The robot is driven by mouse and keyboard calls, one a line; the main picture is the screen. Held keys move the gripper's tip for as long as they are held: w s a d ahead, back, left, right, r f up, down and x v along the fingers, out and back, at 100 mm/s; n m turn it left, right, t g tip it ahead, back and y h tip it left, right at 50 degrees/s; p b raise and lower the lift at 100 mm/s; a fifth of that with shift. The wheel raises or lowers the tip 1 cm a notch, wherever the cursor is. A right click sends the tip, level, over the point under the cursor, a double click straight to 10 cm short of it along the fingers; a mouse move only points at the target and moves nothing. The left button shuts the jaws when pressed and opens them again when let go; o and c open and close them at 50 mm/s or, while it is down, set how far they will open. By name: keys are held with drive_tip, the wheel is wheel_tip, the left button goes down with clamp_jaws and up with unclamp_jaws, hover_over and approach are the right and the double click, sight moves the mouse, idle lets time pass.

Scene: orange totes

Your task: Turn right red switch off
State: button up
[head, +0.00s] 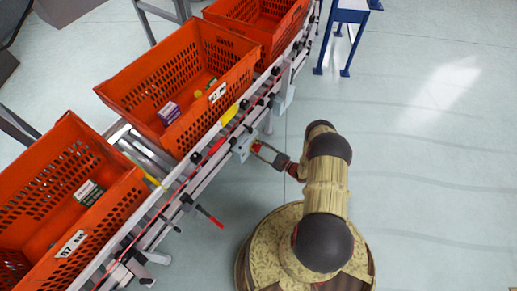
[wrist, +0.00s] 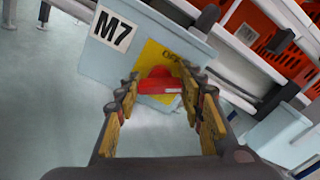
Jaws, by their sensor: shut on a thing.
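The red switch (wrist: 158,82) sits on a yellow plate (wrist: 170,60) on the face of a pale grey box (wrist: 95,45) marked M7. Its red handle lies roughly crosswise in the wrist view. My gripper (wrist: 161,90) is shut on the switch, with one finger at each side of it. In the head view my gripper (head: 262,149) reaches left to the grey box (head: 243,147) on the conveyor's side rail. The switch is mostly hidden by the fingers there.
Orange totes (head: 135,85) stand on the conveyor left of my arm. Another grey box (head: 285,98) is farther along the rail, and a red-tipped lever (head: 210,216) sticks out nearer. A blue-legged stand (head: 348,35) is at the top. The floor (head: 430,170) at right is clear.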

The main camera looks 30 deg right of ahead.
drive_tip(key=n, duration=0.5)
drive_tip(key=shift+n, duration=0.3)
drive_tip(key=n, duration=0.5)
drive_tip(key=shift+f+n, duration=0.1)
drive_tip(key=shift+n, duration=0.2)
drive_tip(key=o, duration=1.1)
drive_tip(key=shift+o, duration=0.5)
drive_tip(key=v, duration=1.2)
